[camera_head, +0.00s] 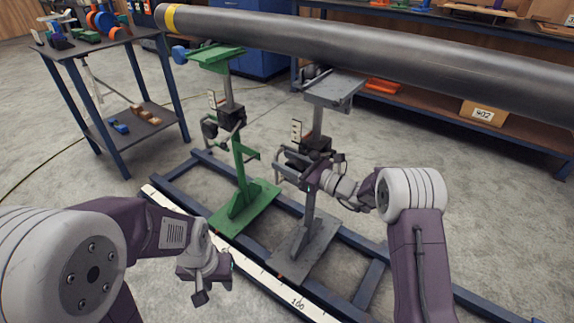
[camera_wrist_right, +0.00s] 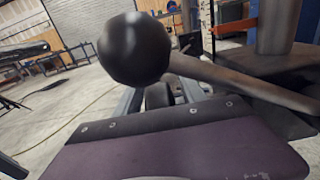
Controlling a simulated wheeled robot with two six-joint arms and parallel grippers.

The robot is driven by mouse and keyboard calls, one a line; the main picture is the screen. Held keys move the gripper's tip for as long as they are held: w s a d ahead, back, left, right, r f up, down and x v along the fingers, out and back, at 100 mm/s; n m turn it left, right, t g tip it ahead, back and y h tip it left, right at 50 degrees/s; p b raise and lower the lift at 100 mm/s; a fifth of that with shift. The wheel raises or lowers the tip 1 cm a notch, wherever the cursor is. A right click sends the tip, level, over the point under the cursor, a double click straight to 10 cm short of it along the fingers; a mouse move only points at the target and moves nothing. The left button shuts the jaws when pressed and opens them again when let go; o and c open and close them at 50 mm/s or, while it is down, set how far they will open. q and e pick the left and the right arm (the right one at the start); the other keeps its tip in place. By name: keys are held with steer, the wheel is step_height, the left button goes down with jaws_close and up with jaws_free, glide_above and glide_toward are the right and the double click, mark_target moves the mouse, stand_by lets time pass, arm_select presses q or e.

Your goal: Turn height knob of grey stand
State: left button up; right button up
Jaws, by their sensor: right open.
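The grey stand (camera_head: 335,90) stands under the dark pipe, with a flat top plate, a post and a grey base plate (camera_head: 305,248). In the right wrist view a black ball (camera_wrist_right: 134,48) on a metal rod (camera_wrist_right: 235,80) is close in front of the purple gripper body; contact cannot be told. My left gripper (camera_head: 212,282) hangs low at the front, away from the stands; its jaw state is unclear.
A green stand (camera_head: 240,150) stands just left of the grey one. The long pipe (camera_head: 400,50) crosses above both. A blue rail frame (camera_head: 370,290) with a white scale (camera_head: 262,275) lies below. A blue-legged side table (camera_head: 125,80) is at left.

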jaws_close()
steer(key=shift+f+b, duration=0.15)
steer(key=shift+b, duration=0.4)
steer(key=t+y+b, duration=0.1)
steer(key=b, duration=0.1)
steer(key=t+y+b, duration=0.1)
steer(key=y+b, duration=0.1)
steer(key=b, duration=0.1)
steer(key=d+t+y+b, duration=0.1)
steer(key=b, duration=0.1)
steer(key=shift+s+r+y, duration=0.35)
steer(key=shift+y, duration=0.05)
steer(key=b, duration=0.1)
steer(key=t+y+b, duration=0.2)
steer(key=shift+s+d+r, duration=0.25)
steer(key=shift+d+r, duration=0.1)
steer(key=shift+r, duration=0.05)
steer(key=shift+d+r+y+b, duration=0.1)
steer(key=shift+y+b, duration=0.3)
steer(key=shift+y, duration=0.1)
steer(key=shift+r+t, duration=0.1)
steer(key=shift+t, duration=0.2)
jaws_free()
